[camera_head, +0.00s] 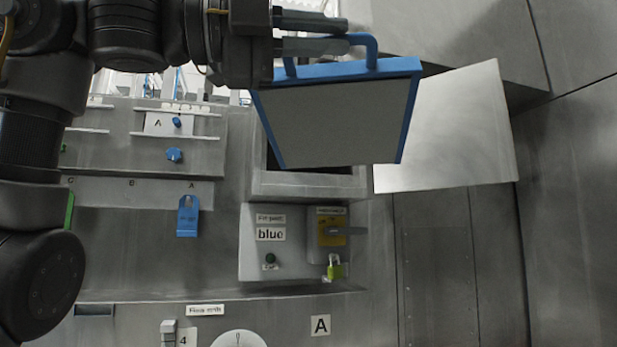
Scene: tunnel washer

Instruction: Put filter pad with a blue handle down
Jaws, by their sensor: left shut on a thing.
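The filter pad (338,122) is a grey panel in a blue frame with a blue handle (373,48) at its top. My left gripper (335,34) comes in from the upper left and is shut on the blue handle. The pad hangs from it, slightly tilted, in front of a square opening in the grey machine. It hides most of that opening; the lower rim (305,183) shows below the pad. My right gripper is not in view.
An open metal flap (455,130) stands right of the pad. Below is a panel (272,262) labelled "blue" with a yellow switch (331,231) and padlock (334,268). A blue tag (187,216) hangs under letter A at left. Grey wall lies at right.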

